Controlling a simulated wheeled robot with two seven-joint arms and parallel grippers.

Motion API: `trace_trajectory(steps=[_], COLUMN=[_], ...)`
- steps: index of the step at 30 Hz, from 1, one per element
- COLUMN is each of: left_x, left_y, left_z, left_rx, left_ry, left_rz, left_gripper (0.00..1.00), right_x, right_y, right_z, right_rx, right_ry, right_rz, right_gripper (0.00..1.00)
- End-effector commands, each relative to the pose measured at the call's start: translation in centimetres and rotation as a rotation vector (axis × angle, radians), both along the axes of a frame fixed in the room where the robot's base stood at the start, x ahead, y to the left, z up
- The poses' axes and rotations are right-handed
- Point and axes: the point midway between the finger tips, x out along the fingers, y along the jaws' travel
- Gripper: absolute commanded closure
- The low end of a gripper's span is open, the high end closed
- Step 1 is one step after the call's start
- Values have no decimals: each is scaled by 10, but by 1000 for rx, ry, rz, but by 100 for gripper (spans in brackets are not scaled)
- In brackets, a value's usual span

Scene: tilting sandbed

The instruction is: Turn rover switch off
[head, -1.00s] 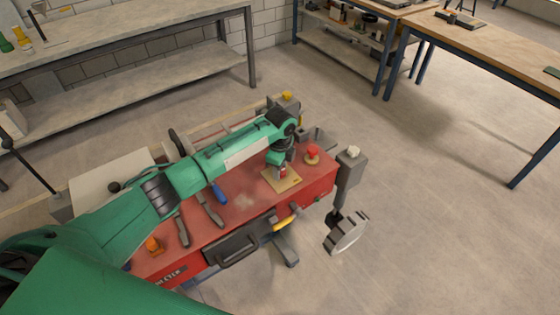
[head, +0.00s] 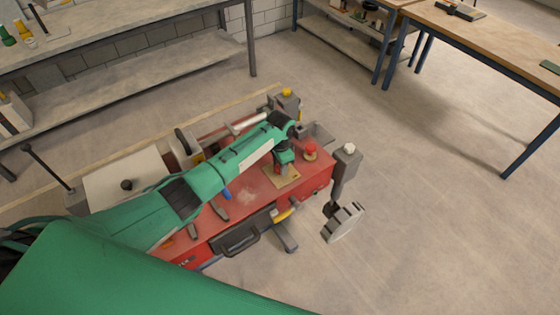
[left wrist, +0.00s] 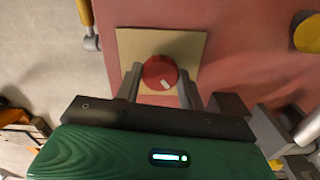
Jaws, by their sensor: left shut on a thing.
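The rover switch is a round red knob (left wrist: 160,73) with a white mark, on a tan square plate (left wrist: 190,45). The plate (head: 284,179) lies on the red top of the rover (head: 252,197) in the head view. My left gripper (left wrist: 159,85) is shut on the red knob, one finger on each side of it. The knob's white mark points down and to the right in the left wrist view. In the head view my left gripper (head: 281,168) points down at the plate and hides most of the knob. My right gripper is not in view.
A red button (head: 311,149) stands beside the plate, and a grey post with a white top (head: 346,165) rises at the rover's right end. A black handle (head: 238,247) is on its front. Workbenches stand behind; the floor at right is clear.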

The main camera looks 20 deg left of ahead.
Motion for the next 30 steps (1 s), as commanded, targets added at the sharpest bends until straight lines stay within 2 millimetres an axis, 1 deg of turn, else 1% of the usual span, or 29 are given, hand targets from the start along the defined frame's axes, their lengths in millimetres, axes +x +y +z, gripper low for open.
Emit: trace_trajectory(steps=[1, 9, 26, 27, 29, 30], left_x=[0, 0, 0, 0, 0, 0], left_y=[0, 0, 0, 0, 0, 0], left_z=[2, 1, 0, 0, 0, 0], left_rx=[-1, 0, 0, 0, 0, 0], left_ry=[-1, 0, -1, -1, -1, -1], left_rz=[26, 126, 153, 153, 152, 152], left_gripper=[83, 83, 83, 55, 43, 39], right_x=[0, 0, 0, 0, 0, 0], right_y=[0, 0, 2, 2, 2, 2], right_z=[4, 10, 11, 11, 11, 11], right_rx=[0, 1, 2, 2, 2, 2], right_ry=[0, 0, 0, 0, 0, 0], right_rz=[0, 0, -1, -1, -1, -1], right_gripper=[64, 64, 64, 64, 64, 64])
